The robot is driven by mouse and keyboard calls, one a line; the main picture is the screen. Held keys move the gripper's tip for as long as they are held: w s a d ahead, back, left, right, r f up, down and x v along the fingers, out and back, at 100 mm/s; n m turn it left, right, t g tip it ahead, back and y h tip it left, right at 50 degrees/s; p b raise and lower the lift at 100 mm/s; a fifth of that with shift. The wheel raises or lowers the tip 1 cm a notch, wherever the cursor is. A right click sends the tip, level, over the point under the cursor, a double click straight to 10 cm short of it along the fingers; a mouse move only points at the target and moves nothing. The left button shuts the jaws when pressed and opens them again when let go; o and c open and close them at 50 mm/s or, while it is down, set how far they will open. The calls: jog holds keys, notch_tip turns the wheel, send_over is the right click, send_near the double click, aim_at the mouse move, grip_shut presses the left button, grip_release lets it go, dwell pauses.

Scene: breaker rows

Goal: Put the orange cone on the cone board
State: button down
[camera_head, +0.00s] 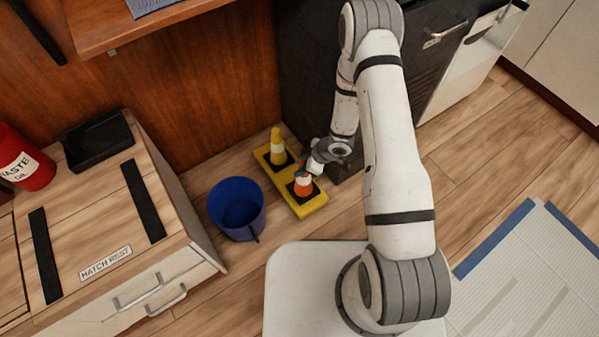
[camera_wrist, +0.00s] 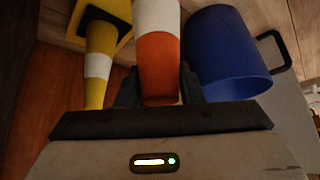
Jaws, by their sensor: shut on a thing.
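The orange cone (camera_head: 303,185) with a white band is at the near end of the yellow cone board (camera_head: 314,204), over a dark square. It also shows in the wrist view (camera_wrist: 158,65), between the jaws. My gripper (camera_head: 306,168) is shut on the orange cone near its top. Whether the cone's base rests on the board or hangs just above it, I cannot tell. A yellow cone (camera_head: 277,148) with a white band stands on the far dark square of the board, and it shows at the left in the wrist view (camera_wrist: 98,65).
A blue bucket (camera_head: 236,207) stands on the floor just left of the board. A wooden chest (camera_head: 110,220) with a black tray (camera_head: 97,140) is further left. A dark cabinet (camera_head: 305,90) stands behind the board. Open floor lies to the right.

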jog(key=shift+f+b, duration=0.45)
jog(key=shift+f, duration=0.85)
jog(key=shift+f, duration=0.15)
jog(key=c, duration=1)
grip_release()
jog(key=shift+o, duration=0.2)
jog(key=p+v, duration=0.6)
jog(key=v, duration=0.6)
